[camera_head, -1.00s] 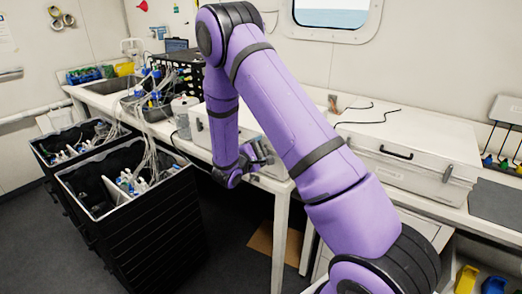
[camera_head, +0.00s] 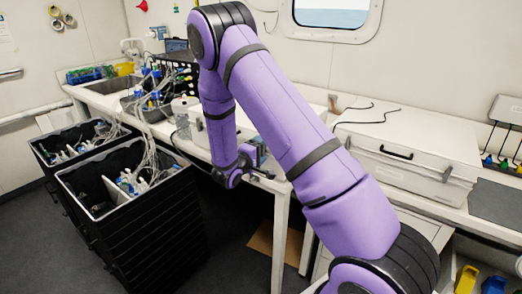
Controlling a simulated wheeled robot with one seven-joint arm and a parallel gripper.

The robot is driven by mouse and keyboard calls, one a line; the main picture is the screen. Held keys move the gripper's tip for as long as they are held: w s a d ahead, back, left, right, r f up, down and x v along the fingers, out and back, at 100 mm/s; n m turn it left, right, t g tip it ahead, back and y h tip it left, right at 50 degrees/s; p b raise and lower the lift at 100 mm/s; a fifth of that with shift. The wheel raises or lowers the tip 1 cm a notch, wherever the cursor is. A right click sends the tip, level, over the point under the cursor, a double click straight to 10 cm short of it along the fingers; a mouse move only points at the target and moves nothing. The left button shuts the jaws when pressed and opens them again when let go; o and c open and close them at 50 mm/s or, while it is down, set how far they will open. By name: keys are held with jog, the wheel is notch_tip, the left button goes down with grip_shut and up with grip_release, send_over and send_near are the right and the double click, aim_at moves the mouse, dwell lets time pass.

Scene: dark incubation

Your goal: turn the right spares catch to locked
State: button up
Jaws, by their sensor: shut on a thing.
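My gripper (camera_head: 266,174) is at the front of the pale case (camera_head: 187,127) on the bench, low at that case's right part. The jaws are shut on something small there. It fits the right spares catch, but my gripper and forearm hide it, so its angle cannot be told. My arm covers most of this case.
Another pale case (camera_head: 410,140) with a dark handle stands on the bench to the right, with a catch (camera_head: 447,173) on its front. Black crates (camera_head: 135,225) with tubing stand on the floor at left.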

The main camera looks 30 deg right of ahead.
dwell(0.3)
jog(key=o, duration=0.9)
jog(key=v, duration=1.1)
